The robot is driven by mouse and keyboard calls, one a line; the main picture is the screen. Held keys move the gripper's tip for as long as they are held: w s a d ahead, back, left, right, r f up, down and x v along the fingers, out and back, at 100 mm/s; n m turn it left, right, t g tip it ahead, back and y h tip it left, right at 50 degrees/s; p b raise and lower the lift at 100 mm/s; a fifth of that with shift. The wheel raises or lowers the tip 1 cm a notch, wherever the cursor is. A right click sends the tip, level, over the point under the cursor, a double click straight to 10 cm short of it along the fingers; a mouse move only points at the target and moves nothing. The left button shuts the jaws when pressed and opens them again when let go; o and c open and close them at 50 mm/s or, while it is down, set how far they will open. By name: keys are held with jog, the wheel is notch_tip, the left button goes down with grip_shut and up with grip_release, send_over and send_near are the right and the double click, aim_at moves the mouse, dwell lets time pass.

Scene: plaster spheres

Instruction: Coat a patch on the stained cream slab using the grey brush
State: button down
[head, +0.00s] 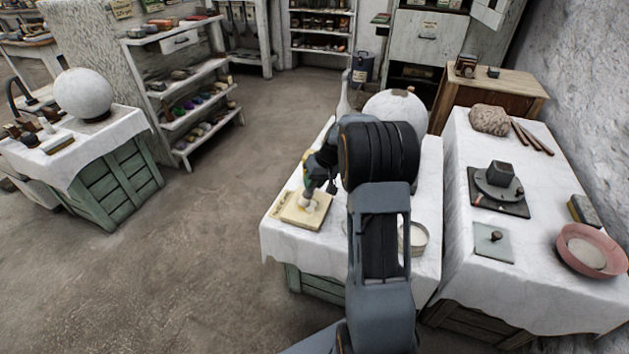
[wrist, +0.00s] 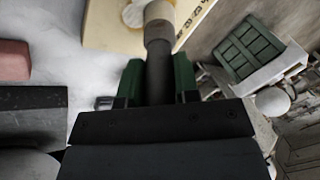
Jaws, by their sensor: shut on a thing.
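The cream slab (head: 293,217) lies on the white-draped table in the head view, left of my arm. Part of the slab (wrist: 104,28) also shows at the top of the wrist view, with dark marks along one edge. My gripper (head: 313,180) is above the slab, shut on the grey brush (wrist: 158,72). The brush's dark handle runs up between the green fingers to a pale head. This pale head (head: 308,202) is down at the slab in the head view. A whitish patch (wrist: 132,14) shows beside it; whether the bristles touch is hard to tell.
A white sphere (head: 397,104) stands behind my arm on the same table. A round dish (head: 417,236) lies right of my arm. The right table holds a pink bowl (head: 598,262) and a turntable (head: 499,183). In the wrist view, a reddish block (wrist: 12,60) lies left.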

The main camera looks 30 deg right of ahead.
jog(key=shift+w+d, duration=0.1)
jog(key=shift+w+d+p, duration=0.45)
jog(key=shift+w+d, duration=0.5)
jog(key=shift+d, duration=0.1)
jog(key=shift+a+r, duration=0.1)
jog(key=shift+r, duration=0.05)
jog(key=shift+s+a+r, duration=0.5)
jog(key=shift+r, duration=0.1)
jog(key=shift+s+a+f, duration=0.35)
jog(key=shift+a, duration=0.05)
jog(key=shift+s+a+f+b, duration=0.2)
jog(key=shift+s+a+b, duration=0.3)
jog(key=shift+a, duration=0.05)
